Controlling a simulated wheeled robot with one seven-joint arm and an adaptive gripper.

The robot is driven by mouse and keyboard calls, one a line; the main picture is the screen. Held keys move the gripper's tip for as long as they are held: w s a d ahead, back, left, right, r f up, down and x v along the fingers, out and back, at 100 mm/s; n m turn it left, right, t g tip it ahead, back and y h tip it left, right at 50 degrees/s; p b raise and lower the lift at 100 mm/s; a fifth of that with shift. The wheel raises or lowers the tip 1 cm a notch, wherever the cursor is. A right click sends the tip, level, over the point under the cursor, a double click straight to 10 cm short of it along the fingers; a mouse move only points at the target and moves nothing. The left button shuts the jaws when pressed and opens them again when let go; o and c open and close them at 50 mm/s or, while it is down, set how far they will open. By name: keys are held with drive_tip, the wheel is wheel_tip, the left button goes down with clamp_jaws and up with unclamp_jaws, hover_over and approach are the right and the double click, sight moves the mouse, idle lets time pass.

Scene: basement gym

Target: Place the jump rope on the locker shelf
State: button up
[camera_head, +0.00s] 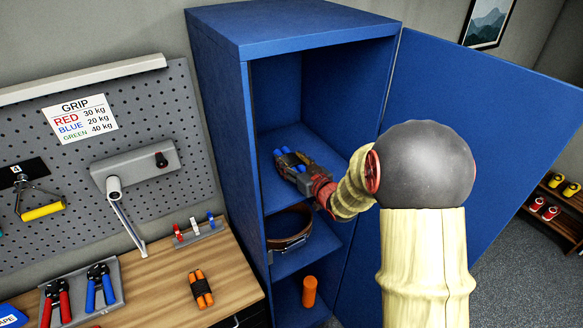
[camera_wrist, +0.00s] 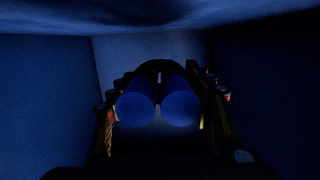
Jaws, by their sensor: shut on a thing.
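The blue locker (camera_head: 222,100) stands open in the head view. My gripper (camera_head: 288,163) is inside its upper compartment, low over the upper shelf (camera_head: 318,146). It is shut on a jump rope bundle with blue handles (camera_head: 284,152). In the wrist view, two round blue handle ends (camera_wrist: 180,110) lie side by side between the dark fingers of my gripper (camera_wrist: 158,85). The rope itself is hidden or too dark to see. I cannot tell whether the bundle touches the shelf.
The locker door (camera_head: 480,120) is open at right. A brown belt (camera_head: 290,243) lies on the shelf below, and an orange cylinder (camera_head: 309,291) stands lower. An orange-handled bundle (camera_head: 201,288) lies on the wooden bench (camera_head: 160,295). Hand grips (camera_head: 100,287) sit in a tray at left.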

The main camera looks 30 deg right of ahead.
drive_tip(key=shift+w+d+f, duration=0.4)
drive_tip(key=shift+w+f, duration=0.1)
drive_tip(key=shift+f, duration=0.3)
drive_tip(key=shift+w+d+f+p, duration=0.1)
drive_tip(key=shift+f+p, duration=0.55)
drive_tip(key=shift+f, duration=0.9)
drive_tip(key=shift+f, duration=0.1)
drive_tip(key=o, duration=1.3)
